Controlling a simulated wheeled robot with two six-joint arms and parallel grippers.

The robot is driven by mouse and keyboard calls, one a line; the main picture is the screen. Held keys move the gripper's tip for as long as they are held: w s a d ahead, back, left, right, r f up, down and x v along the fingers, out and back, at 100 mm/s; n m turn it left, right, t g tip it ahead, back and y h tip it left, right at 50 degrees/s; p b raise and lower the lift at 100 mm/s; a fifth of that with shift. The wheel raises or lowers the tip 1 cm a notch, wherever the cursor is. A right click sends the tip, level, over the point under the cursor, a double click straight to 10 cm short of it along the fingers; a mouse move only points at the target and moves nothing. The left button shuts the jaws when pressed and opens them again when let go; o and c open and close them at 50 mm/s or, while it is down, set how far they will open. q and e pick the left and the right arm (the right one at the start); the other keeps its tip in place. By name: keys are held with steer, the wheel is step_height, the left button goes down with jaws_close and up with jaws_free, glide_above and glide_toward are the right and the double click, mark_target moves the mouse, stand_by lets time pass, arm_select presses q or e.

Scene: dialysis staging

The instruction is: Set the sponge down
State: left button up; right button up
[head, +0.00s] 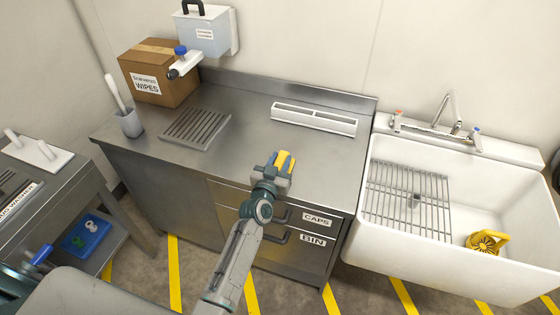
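The fingers hide part of the sponge. I cannot tell whether the sponge touches the counter. My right gripper is not in view.
A slatted grey rack (196,129) lies left on the counter, and a white slotted tray (314,119) lies at the back. A wipes box (158,75) and a brush holder (130,123) stand left. The white sink (400,254) at right holds a wire rack and a yellow object (486,243).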

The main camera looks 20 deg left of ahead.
arm_select(q)
steer(key=o, duration=0.4)
steer(key=shift+w+f, duration=0.1)
steer(key=shift+w, duration=0.05)
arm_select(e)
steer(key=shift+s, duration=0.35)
